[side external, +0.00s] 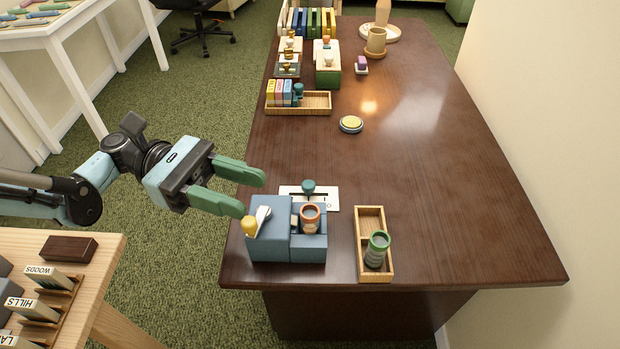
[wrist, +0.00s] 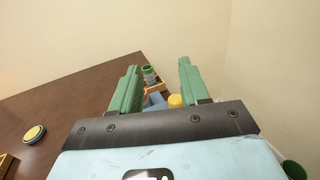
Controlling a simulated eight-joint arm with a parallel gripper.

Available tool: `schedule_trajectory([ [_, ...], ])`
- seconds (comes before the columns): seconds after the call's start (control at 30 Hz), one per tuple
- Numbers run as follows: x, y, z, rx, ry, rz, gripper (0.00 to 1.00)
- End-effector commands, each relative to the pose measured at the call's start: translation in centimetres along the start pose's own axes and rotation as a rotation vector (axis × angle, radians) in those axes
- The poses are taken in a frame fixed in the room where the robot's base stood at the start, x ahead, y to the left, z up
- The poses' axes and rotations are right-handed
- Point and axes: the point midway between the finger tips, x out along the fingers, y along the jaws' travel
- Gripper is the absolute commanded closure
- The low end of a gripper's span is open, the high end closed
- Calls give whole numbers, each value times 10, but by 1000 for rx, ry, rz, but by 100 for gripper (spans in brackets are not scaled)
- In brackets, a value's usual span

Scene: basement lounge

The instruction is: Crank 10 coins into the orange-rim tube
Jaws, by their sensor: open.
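The blue coin machine (side external: 270,243) stands at the table's near left corner. Its crank has a metallic arm (side external: 262,215) and a yellow knob (side external: 249,226) on the left; the knob also shows in the wrist view (wrist: 176,101). The orange-rim tube (side external: 310,219) stands upright at the machine's right part. Its contents cannot be told. A green-rim tube (side external: 376,252) stands in a wooden tray (side external: 369,215) to the right. My gripper (side external: 253,192) is open and empty, left of and above the machine, its green fingers pointing toward it, apart from the knob.
A white card with a teal-knobbed slider (side external: 308,188) lies behind the machine. A round yellow-topped button (side external: 351,124) sits mid-table. Farther back are a wooden tray (side external: 317,103) with colored blocks and several small devices. A wooden side table (side external: 112,270) stands front left. The table's right half is clear.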

Motion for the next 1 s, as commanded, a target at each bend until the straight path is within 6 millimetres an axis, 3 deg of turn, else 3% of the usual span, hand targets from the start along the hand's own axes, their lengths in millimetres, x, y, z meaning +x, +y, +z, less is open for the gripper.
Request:
schedule_trajectory([
  [0.03, -21, 9, -10, 0, 0, -26, 55],
  [0.2, -72, 13, -35, 1, -1, -126, 55],
  [0.4, -97, 10, -47, 1, -1, -180, 55],
  [0.57, -86, 7, -48, 1, -1, -187, 55],
  [1.0, -7, -8, -47, 1, -1, -187, 55],
])
